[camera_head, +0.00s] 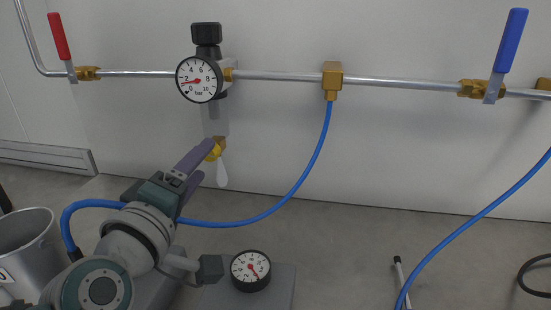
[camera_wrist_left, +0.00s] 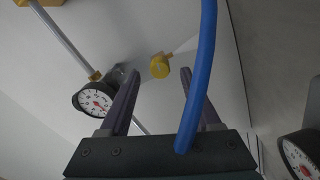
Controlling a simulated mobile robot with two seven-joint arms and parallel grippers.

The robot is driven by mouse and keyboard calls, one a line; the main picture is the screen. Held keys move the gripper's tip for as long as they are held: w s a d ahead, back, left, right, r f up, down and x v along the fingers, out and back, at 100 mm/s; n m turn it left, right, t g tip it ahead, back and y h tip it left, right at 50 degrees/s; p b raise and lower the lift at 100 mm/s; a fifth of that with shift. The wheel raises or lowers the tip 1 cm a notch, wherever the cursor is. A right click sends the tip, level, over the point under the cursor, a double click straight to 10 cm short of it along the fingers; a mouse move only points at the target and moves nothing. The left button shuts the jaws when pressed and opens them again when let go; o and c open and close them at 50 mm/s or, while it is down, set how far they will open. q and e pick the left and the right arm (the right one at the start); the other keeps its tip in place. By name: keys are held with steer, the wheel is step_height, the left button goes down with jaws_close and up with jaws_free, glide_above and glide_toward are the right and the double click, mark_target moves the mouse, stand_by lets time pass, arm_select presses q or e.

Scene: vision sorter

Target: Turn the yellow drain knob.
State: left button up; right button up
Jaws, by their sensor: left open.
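The yellow drain knob (camera_head: 214,151) sits at the bottom of the filter-regulator below the round wall gauge (camera_head: 199,79). A pale, drop-shaped piece (camera_head: 222,173) hangs just below it. My left gripper (camera_head: 206,162) is open beside the knob, and its upper finger partly overlaps it in the head view. In the left wrist view the knob (camera_wrist_left: 160,66) appears in the gap between the two fingertips (camera_wrist_left: 160,75), with clear space on both sides. I cannot tell whether it is at fingertip depth. My right gripper is not in view.
A metal pipe (camera_head: 280,76) runs along the wall, with a red lever (camera_head: 59,37) left and a blue lever (camera_head: 510,40) right. A blue hose (camera_head: 300,182) loops behind my left arm. A second gauge (camera_head: 250,270) and a metal bucket (camera_head: 28,245) are below.

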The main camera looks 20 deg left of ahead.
arm_select(q)
steer(key=v, duration=0.8)
steer(key=shift+s, duration=0.2)
steer(key=s+d+r+m+g+h+p, duration=0.25)
steer(key=d+m+g+h+p, duration=0.45)
steer(key=d+m, duration=0.4)
steer(key=s+a+r+m+g+y+p, duration=0.1)
steer(key=s+a+m+g+p, duration=0.1)
steer(key=s+m+g, duration=0.35)
steer(key=s+a+m+g+y+p, duration=0.1)
steer(key=s+a+m+g+y, duration=0.1)
steer(key=s, duration=0.6)
step_height(320, 180, up, 37)
steer(key=p, duration=3.7)
steer(key=shift+r+t+h+p, duration=0.2)
steer(key=shift+t+h+p, duration=0.1)
steer(key=shift+t+p, duration=0.05)
